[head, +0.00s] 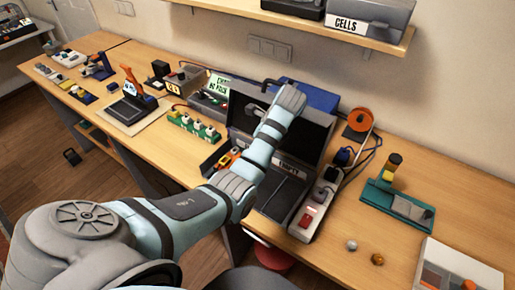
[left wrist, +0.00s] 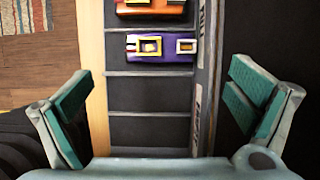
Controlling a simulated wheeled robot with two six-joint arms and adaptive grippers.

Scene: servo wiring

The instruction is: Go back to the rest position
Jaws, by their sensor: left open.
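My left arm reaches in the head view from the bottom left to above an open dark case (head: 318,140) on the bench. In the left wrist view my left gripper (left wrist: 160,85) is open, its two teal-padded fingers wide apart with nothing between them. Below it is a slotted black tray (left wrist: 145,130). A purple part (left wrist: 160,48) lies in one slot and an orange part (left wrist: 150,8) in the slot beyond; the two nearer slots look empty. In the head view my wrist hides part of the case. My right gripper is in neither view.
A power strip (head: 315,205) and a teal fixture (head: 398,205) stand right of the case. An orange spool (head: 359,119) stands behind. A green socket strip (head: 194,128) and a laptop-like device (head: 130,105) are to the left. A shelf (head: 300,22) overhangs the bench.

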